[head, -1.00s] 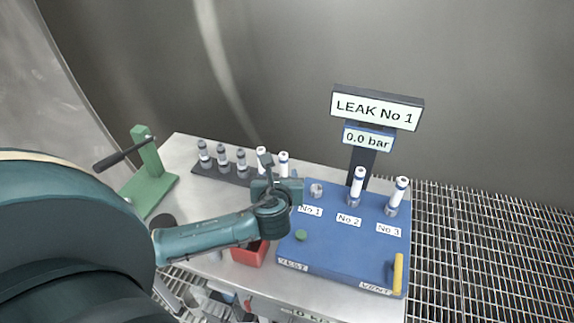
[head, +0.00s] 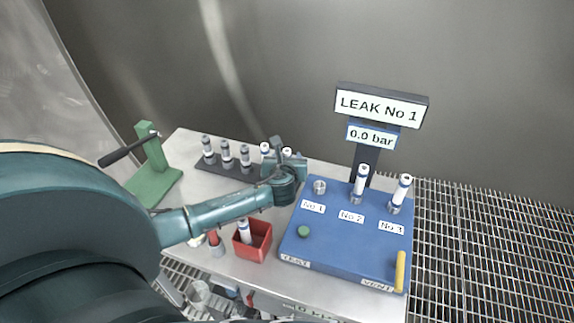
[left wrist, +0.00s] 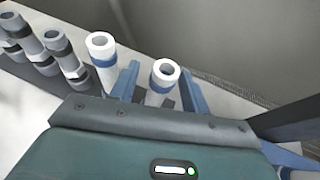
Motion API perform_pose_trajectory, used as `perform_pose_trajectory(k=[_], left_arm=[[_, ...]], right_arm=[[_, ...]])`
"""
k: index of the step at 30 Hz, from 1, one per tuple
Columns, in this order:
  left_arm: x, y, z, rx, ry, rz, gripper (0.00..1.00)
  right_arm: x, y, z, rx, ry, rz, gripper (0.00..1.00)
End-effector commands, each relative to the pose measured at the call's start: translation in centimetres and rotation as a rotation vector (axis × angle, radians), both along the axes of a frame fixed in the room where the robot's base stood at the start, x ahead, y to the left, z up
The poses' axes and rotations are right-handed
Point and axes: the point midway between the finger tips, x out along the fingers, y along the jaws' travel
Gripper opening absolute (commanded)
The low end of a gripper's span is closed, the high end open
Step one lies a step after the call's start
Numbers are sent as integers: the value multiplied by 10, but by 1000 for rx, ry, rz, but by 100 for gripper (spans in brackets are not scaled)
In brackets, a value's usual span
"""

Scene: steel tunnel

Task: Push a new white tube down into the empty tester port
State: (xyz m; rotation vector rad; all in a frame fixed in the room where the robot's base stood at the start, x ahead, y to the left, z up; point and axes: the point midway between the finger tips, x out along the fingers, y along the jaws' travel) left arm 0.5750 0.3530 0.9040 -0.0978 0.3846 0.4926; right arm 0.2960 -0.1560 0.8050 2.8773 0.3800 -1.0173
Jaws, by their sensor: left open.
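The blue tester (head: 340,245) has an empty port No 1 (head: 319,187). White tubes stand upright in port No 2 (head: 361,182) and port No 3 (head: 402,190). My left gripper (head: 285,163) is open at the right end of the dark rack (head: 212,166). In the left wrist view its blue fingers stand either side of a white tube (left wrist: 164,74); I cannot tell if they touch it. A second white tube (left wrist: 101,46) stands just outside the left finger. My right gripper is not in view.
Several grey-collared tubes (head: 227,154) stand further left in the rack. A red bin (head: 253,247) in front of it holds a tube. A green lever press (head: 152,165) stands at the far left. The display post (head: 363,150) rises behind the tester.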

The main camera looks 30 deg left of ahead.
Motion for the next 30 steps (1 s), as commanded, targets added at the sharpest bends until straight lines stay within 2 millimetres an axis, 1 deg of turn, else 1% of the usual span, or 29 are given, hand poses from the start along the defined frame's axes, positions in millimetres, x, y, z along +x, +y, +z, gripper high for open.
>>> perform_pose_trajectory(k=[4, 21, 28, 30], left_arm=[[0, 0, 0, 0, 0, -1, 47], [0, 0, 0, 1, 0, 0, 0], [0, 0, 1, 0, -1, 0, 0], [0, 0, 4, 1, -3, -1, 0]], right_arm=[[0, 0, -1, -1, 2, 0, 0], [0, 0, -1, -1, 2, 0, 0], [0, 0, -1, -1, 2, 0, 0], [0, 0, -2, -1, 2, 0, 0]])
